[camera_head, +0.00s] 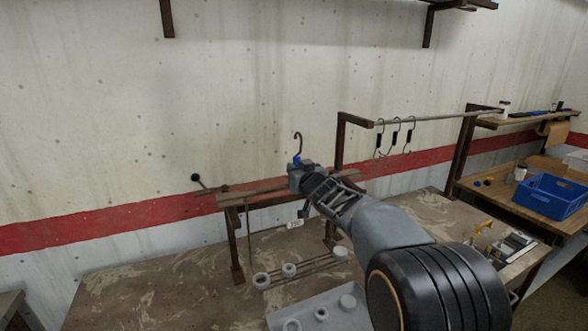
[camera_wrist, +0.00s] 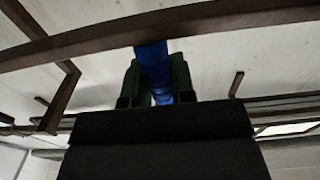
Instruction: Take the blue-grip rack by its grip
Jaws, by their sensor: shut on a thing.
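The blue grip (camera_head: 296,159) sits in the jaws of my gripper (camera_head: 300,168), with a dark open hook (camera_head: 298,141) rising above it. In the wrist view the blue grip (camera_wrist: 152,66) stands between the two dark green fingers (camera_wrist: 156,84), which are shut on it. The hook is clear of the metal rail (camera_head: 445,117), which is to the right. Below my gripper are a white tag (camera_head: 295,224) and thin brown rods with pale rings; my arm partly hides this area, so I cannot tell which parts belong to the blue-grip rack.
Several hooks with black grips (camera_head: 394,139) hang on the rail. A brown frame (camera_head: 233,235) stands on the bench (camera_head: 150,290) below my gripper. A grey tray (camera_head: 300,310) is in front. A blue crate (camera_head: 552,196) is at the right. The bench's left part is clear.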

